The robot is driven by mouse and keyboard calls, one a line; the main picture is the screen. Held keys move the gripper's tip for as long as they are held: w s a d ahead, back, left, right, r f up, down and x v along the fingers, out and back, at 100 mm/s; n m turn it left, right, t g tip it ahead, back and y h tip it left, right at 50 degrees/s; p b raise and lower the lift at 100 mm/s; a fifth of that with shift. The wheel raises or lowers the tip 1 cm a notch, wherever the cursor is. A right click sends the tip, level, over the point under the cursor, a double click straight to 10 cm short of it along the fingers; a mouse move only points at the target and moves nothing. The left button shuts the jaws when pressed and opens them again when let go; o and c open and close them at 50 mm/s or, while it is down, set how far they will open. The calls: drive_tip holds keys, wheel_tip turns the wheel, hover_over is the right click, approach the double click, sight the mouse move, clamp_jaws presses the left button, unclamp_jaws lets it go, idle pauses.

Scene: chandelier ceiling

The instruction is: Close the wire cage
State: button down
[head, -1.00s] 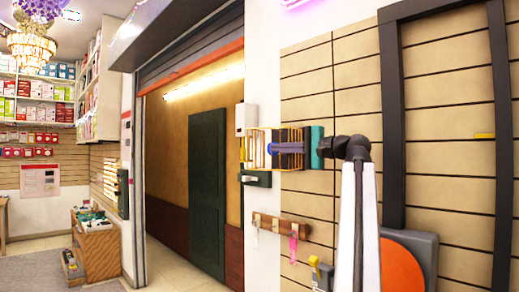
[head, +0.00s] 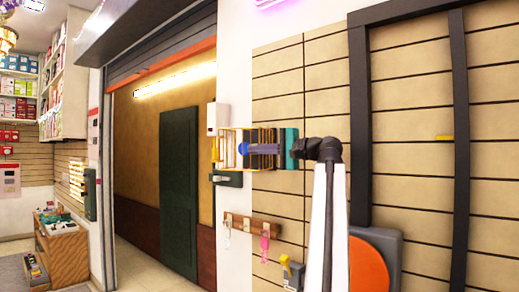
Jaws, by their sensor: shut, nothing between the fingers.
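The wire cage (head: 232,139) is a small box of yellow wire on the wall, near the middle of the head view. My gripper (head: 246,149) is at the cage's right side, in line with the wires and overlapping them. It looks shut, with nothing seen held in it. A blue round part shows at its tip. I cannot tell whether the gripper touches the cage. The cage's door is not clear at this size, and my gripper and wrist hide part of its right side.
A white box (head: 217,117) is above the cage and a dark green box (head: 228,180) is below it. A black frame (head: 360,120) stands at the right. A doorway opens at the left.

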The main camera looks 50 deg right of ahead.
drive_tip(key=p, duration=0.3)
approach(229, 149)
drive_tip(key=w+a, duration=0.1)
drive_tip(key=w, duration=0.1)
drive_tip(key=w+a, duration=0.1)
drive_tip(key=a, duration=0.1)
drive_tip(key=w+a, duration=0.1)
drive_tip(key=w, duration=0.1)
drive_tip(key=shift+w+a+r, duration=0.15)
drive_tip(key=shift+w, duration=0.8)
